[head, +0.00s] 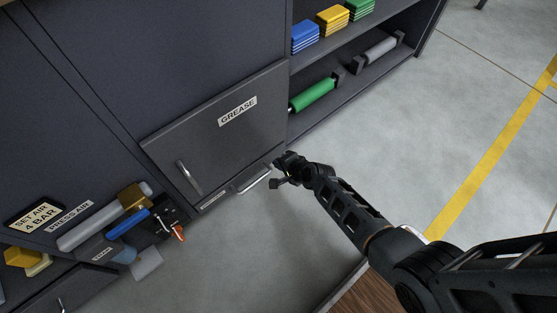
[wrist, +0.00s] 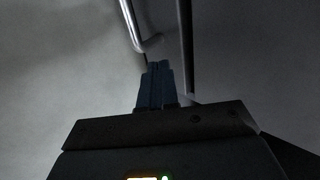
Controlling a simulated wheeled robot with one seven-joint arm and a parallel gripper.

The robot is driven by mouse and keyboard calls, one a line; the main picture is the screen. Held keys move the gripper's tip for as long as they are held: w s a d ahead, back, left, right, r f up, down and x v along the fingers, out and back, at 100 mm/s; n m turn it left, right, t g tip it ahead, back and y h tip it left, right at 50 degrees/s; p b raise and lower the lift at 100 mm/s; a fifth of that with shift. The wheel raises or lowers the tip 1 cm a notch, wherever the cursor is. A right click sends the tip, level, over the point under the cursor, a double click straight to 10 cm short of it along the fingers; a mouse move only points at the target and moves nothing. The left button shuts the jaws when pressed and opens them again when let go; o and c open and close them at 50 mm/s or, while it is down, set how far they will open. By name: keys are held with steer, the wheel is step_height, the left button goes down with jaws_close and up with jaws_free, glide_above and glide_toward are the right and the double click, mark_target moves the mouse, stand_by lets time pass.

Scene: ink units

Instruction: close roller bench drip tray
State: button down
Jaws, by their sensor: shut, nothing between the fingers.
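A low, dark front with a silver bar handle (head: 252,181) and a small pale label (head: 213,200) sits just under the GREASE door (head: 220,125); it appears to be the drip tray. I cannot tell how far it stands out. My gripper (head: 277,172) is at the right end of this front, close to the handle. In the wrist view my gripper's fingers (wrist: 157,66) are together and empty. The bar handle (wrist: 131,22) shows just ahead and left of them, and a dark edge (wrist: 187,45) to the right. Whether the fingertips touch anything is unclear.
Right of the GREASE door, open shelves hold a green roller (head: 314,95), a grey roller (head: 378,50) and coloured stacks (head: 333,20). At lower left, a cluttered station with a grey cylinder (head: 95,220) juts out. The grey floor (head: 250,250) in front is clear.

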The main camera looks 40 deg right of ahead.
steer(key=p+v, duration=0.5)
steer(key=v, duration=0.5)
steer(key=shift+s, duration=0.2)
steer(key=s+a+r+n+t+h, duration=0.1)
steer(key=s+a+r+n, duration=0.2)
steer(key=s, duration=0.4)
steer(key=s+a+r+n, duration=0.1)
steer(key=s+r+n, duration=0.2)
steer(key=s+r, duration=0.3)
steer(key=s+a+r+n+t, duration=0.1)
steer(key=s+a+r+n, duration=0.1)
steer(key=s+r+n, duration=0.35)
steer(key=s+a+r+n+t, duration=0.1)
steer(key=s+r+n+t, duration=0.1)
steer(key=s+r, duration=0.65)
step_height(320, 180, up, 40)
steer(key=a+n+t+y+p, duration=0.1)
steer(key=n+p, duration=0.3)
steer(key=p, duration=2)
steer(key=shift+a, duration=0.4)
steer(key=shift+s+n, duration=0.1)
steer(key=shift+n, duration=0.15)
